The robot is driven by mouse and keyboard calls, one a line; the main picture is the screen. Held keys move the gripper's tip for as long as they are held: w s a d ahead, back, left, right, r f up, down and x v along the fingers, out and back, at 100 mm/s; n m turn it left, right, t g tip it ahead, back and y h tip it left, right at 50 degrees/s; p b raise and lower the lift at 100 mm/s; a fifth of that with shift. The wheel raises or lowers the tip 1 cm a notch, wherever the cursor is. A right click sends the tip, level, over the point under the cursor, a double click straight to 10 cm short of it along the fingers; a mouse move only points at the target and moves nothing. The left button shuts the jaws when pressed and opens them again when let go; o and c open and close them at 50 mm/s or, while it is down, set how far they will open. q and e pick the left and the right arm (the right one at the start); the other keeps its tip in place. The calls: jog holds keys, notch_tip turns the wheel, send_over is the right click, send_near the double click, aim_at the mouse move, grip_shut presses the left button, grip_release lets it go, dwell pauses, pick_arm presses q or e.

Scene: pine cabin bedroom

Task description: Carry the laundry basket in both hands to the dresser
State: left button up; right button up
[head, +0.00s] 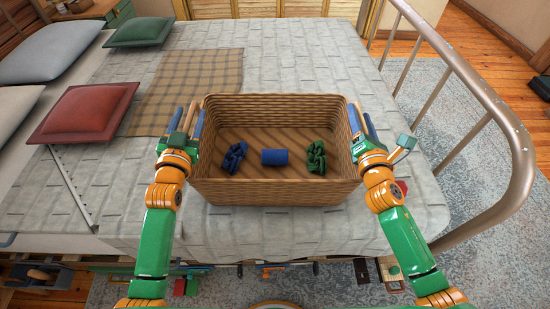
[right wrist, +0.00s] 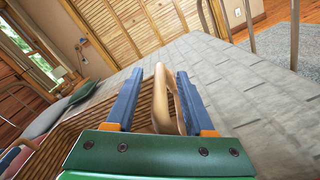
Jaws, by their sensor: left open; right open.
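The wicker laundry basket (head: 275,192) stands upright on the bed, with a dark blue bundle (head: 234,157), a blue roll (head: 274,157) and a green bundle (head: 316,157) inside. My left gripper (head: 186,119) is open at the basket's left side, around the wooden handle there. My right gripper (head: 364,121) is open at the right side. In the right wrist view the wooden loop handle (right wrist: 168,95) stands between the open blue fingers of my right gripper (right wrist: 157,90), beside the woven wall. Whether either finger touches a handle I cannot tell. The dresser cannot be made out for certain.
The bed (head: 290,55) carries a plaid blanket (head: 190,85), a red cushion (head: 85,112) and a green cushion (head: 138,31). A curved metal bed rail (head: 515,150) rises at the right. Small items lie low at the front. Rug and wooden floor show at right.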

pick_arm(q)
jog(key=shift+w, duration=0.1)
pick_arm(e)
jog(key=shift+w, duration=0.2)
pick_arm(q)
grip_shut()
pick_arm(e)
grip_shut()
pick_arm(q)
jog(key=shift+d, duration=0.2)
pick_arm(e)
jog(key=shift+a, duration=0.2)
dwell(0.6)
pick_arm(q)
jog(key=shift+r, duration=0.1)
pick_arm(e)
jog(key=shift+r, duration=0.15)
